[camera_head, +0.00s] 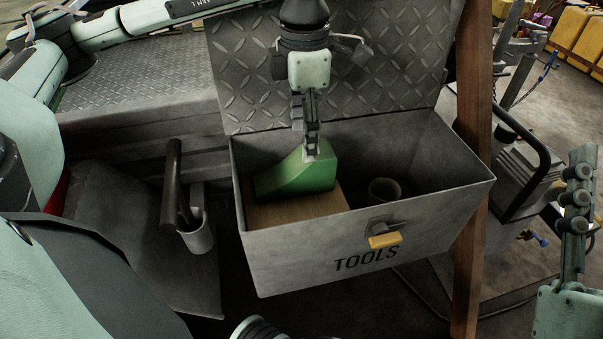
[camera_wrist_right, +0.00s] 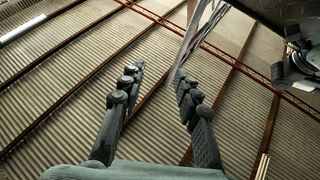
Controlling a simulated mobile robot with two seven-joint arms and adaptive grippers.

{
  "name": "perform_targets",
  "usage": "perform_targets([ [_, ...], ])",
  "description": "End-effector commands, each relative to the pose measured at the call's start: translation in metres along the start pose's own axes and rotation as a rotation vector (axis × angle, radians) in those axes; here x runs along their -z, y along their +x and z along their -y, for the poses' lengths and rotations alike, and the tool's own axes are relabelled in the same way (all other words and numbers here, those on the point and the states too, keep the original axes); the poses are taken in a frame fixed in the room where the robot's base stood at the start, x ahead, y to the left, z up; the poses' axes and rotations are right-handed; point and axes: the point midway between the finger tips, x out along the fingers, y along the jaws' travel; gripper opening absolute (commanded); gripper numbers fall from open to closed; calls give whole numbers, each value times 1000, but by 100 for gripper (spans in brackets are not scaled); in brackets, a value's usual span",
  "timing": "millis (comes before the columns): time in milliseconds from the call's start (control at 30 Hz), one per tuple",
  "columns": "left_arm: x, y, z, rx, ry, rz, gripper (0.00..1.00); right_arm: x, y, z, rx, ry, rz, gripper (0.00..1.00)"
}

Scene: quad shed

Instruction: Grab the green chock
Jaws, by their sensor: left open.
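The green chock (camera_head: 292,177) is a wedge resting on a wooden block inside the grey metal toolbox marked TOOLS (camera_head: 300,262), in the head view. Its high end is to the right, its low end to the left. My left gripper (camera_head: 311,148) points down from above, with its fingertips at the chock's high end. It is open; I cannot tell whether the fingers touch the chock. My right gripper (camera_wrist_right: 158,78) is open and empty in the right wrist view. In the head view it is at the far right, away from the toolbox.
The toolbox's diamond-plate lid (camera_head: 240,75) stands open behind the chock. The wooden block (camera_head: 290,211) lies under it, and a cup (camera_head: 384,191) is in the box to the right. A wooden post (camera_head: 473,120) rises beside the box.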

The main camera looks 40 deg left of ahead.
Motion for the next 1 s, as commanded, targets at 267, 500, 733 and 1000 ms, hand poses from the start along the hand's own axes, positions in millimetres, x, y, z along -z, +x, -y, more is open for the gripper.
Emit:
perform_targets([
  [267,2,29,0,1,0,-2,62,12,-1,-1,0,-2,-78,33],
  [500,6,64,1,1,0,-2,62,24,-4,-3,-2,-7,-168,33],
  [733,6,78,0,0,0,0,62,31,-5,-4,-3,-10,-209,33],
  [1000,6,78,1,0,-1,0,50,31,-5,-4,-3,-10,-208,33],
])
